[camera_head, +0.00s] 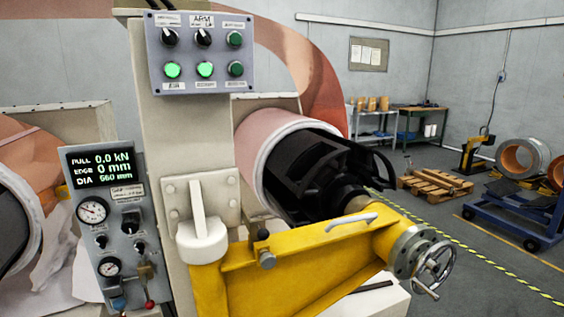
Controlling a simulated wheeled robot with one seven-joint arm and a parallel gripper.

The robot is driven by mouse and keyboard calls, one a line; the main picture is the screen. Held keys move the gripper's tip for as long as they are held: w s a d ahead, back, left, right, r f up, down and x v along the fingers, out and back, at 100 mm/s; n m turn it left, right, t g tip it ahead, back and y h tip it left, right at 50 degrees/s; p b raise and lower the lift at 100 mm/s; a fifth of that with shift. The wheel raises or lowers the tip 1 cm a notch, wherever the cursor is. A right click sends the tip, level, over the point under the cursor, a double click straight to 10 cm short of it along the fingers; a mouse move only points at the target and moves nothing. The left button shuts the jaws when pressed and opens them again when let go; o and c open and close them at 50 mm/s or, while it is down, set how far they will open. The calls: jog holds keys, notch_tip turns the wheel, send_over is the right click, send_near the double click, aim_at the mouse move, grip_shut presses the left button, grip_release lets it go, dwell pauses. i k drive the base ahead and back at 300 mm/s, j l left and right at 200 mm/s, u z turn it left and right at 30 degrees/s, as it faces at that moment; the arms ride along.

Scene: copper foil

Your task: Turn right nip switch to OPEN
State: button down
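The label of the right nip switch is too small to read, so I cannot tell which control it is. The left grey panel (82,178) has a display, two gauges, a black knob (131,217) under a pale label, and two smaller black knobs, a left one (100,241) and a right one (139,247). The upper grey panel (200,80) carries two black rotary knobs, a left one (169,37) and a right one (203,37). The label above its right knob reads ARM. My gripper is not in view.
The yellow swing arm (290,262) with a handwheel (433,268) crosses the lower middle. A copper foil roll (262,148) on a black core sits behind it. A blue cart (518,212) and a wooden pallet (435,183) stand right, beyond floor tape.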

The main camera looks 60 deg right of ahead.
aim_at(168, 37)
jog(key=k+l, duration=0.1)
jog(key=l, duration=0.2)
jog(key=k+l, duration=0.1)
jog(key=l, duration=0.25)
jog(key=k+l+z, duration=0.1)
jog(key=l, duration=0.2)
jog(key=k+l, duration=0.15)
jog(key=l, duration=0.2)
